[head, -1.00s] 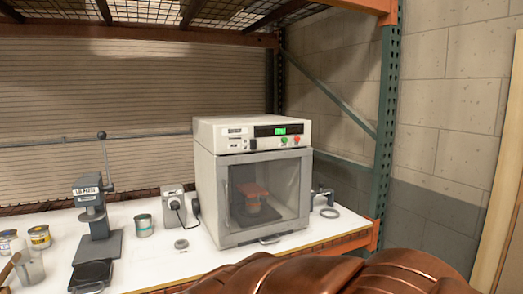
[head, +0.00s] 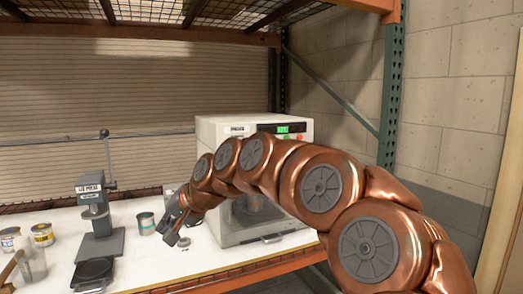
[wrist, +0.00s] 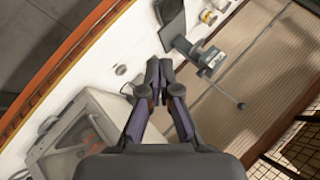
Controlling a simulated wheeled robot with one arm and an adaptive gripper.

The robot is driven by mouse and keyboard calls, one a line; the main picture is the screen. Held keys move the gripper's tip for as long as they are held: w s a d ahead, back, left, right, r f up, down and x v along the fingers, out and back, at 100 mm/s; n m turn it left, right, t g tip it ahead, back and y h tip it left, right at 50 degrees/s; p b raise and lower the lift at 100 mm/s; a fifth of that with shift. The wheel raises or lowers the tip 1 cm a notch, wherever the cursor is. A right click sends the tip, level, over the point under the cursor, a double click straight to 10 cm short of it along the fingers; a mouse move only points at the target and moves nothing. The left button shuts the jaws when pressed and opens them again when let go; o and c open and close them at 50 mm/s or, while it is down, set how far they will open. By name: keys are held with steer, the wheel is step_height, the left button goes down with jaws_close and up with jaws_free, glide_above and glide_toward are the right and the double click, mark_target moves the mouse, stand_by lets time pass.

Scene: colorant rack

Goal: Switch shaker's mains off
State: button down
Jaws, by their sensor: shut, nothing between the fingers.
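The shaker (head: 222,130) is a white cabinet with a green display (head: 283,128) and a red button at the top right of its panel. My copper arm covers most of its door and part of its front panel. In the wrist view the shaker (wrist: 70,150) is at the lower left. I cannot make out which control is its mains switch. My gripper (head: 170,240) is left of the shaker's front, above the white bench. Its fingers (wrist: 158,66) are together and empty, pointing down at the bench.
A lever press (head: 93,205) stands on the bench (head: 140,268) at left, with a black plate scale (head: 92,272) before it. Paint cans (head: 42,235) stand far left. A green rack post (head: 389,90) is at right.

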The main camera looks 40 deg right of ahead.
steer(key=w+d+r+m+t+h, duration=0.1)
steer(key=w+d+r+m+t, duration=0.15)
steer(key=d, duration=0.35)
steer(key=w+d+r+m+t+h, duration=0.1)
steer(key=w+d+r+m, duration=0.1)
steer(key=d+r, duration=0.35)
steer(key=s+d+r+m+t+h, duration=0.1)
steer(key=s+d+r+m+h, duration=0.1)
steer(key=d, duration=1.2)
steer(key=s+d+r+m+t+h, duration=0.1)
steer(key=d+m+h, duration=0.3)
steer(key=d, duration=0.9)
steer(key=shift+s+d+r+m, duration=0.4)
steer(key=shift+r+m, duration=0.15)
steer(key=shift+m, duration=0.7)
steer(key=shift+t, duration=0.25)
steer(key=p+x, duration=0.4)
steer(key=x, duration=1)
steer(key=shift+d, duration=0.1)
